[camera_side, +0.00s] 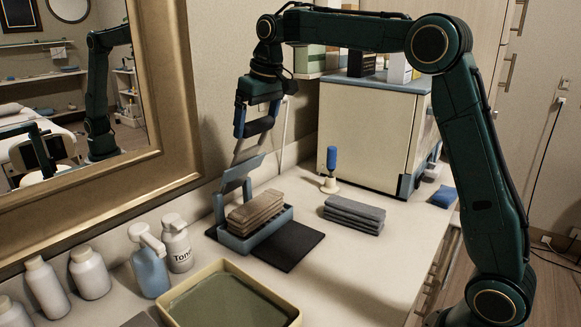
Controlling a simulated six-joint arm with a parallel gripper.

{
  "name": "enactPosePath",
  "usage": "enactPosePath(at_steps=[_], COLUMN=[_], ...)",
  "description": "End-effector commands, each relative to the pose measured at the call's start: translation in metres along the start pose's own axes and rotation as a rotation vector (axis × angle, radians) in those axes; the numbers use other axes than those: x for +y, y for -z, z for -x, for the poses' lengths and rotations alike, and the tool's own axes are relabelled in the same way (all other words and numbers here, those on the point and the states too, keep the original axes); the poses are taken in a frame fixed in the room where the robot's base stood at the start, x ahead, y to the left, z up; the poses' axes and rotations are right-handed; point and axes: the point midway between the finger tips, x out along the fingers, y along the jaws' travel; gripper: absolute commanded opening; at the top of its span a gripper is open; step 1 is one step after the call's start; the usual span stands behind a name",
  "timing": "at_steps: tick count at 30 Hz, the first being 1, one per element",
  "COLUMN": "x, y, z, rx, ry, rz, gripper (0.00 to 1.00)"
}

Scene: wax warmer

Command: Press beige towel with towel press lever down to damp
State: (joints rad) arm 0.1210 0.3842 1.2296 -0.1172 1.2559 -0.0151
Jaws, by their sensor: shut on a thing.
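The beige towel (255,210) is folded in a stack and lies in the blue-grey tray (262,240) of the towel press. The press plate (240,174) is tilted up behind and above the towel, apart from it. The towel press lever (246,146) rises steeply from the plate to a dark handle (260,126). My gripper (257,120) is shut on this handle, high above the tray. The handle is partly hidden between the fingers.
A dark mat (288,246) lies under and right of the press. Folded grey towels (354,214) and a blue-handled tool (331,168) stand to the right. Bottles (151,263) and a green-filled tray (228,302) are in front. A cream cabinet (368,135) stands behind; a mirror is at left.

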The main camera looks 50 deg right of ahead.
Motion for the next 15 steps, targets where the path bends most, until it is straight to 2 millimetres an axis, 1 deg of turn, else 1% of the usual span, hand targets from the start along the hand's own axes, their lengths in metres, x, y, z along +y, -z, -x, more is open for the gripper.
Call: enactPosePath(at_steps=[1,3,15], x=[0.000,0.000,-0.001], y=[0.007,0.013,0.041], z=[0.001,0.001,0.004], rx=[0.011,0.011,0.012], ry=[0.000,0.000,0.001], rz=[0.002,0.002,0.004], gripper=[0.50,0.50,0.50])
